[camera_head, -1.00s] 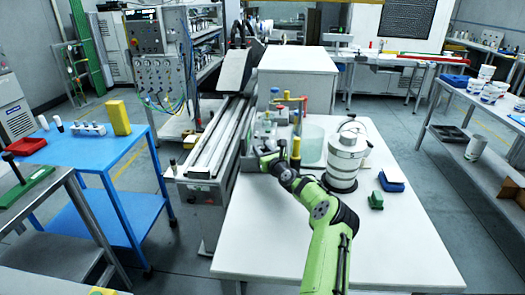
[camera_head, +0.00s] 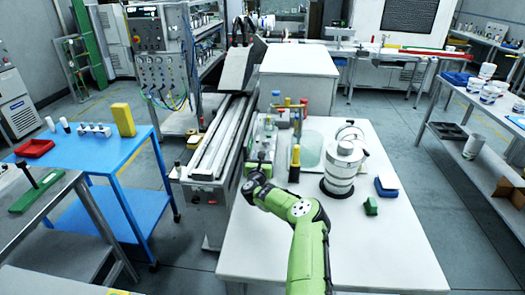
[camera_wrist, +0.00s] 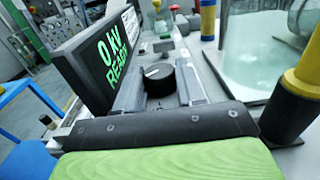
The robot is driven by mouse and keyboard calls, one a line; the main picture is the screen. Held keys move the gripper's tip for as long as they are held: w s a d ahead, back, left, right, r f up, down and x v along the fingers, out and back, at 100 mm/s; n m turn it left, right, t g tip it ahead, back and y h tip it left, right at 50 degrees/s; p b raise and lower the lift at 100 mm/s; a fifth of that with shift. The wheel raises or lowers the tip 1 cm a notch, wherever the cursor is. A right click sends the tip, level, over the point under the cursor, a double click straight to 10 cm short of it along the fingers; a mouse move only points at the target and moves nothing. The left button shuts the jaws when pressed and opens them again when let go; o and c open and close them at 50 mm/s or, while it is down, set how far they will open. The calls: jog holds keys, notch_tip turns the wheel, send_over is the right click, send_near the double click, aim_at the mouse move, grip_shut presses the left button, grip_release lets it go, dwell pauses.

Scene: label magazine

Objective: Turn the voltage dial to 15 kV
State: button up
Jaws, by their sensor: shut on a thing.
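The voltage dial (camera_wrist: 160,74) is a round black knob with a pale pointer mark, on a light panel in the middle of the wrist view. My gripper (camera_wrist: 159,86) has its two grey fingers on either side of the dial, shut on it. A black display (camera_wrist: 103,62) left of the dial reads "0 kV READY" in green. In the head view my gripper (camera_head: 254,176) is at the front of the bench unit (camera_head: 263,137); the dial is hidden there.
A yellow-and-black post (camera_head: 295,163) stands close to the right of my gripper. A clear tank (camera_head: 310,150) and a white-and-grey cylinder (camera_head: 342,166) stand beyond it. The front of the white table (camera_head: 370,255) is clear.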

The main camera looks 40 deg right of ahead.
jog(key=shift+w+a+m+g+h, duration=0.1)
jog(key=shift+m+g+h, duration=0.9)
jog(key=shift+g, duration=0.5)
jog(key=shift+m, duration=0.3)
jog(key=o, duration=1)
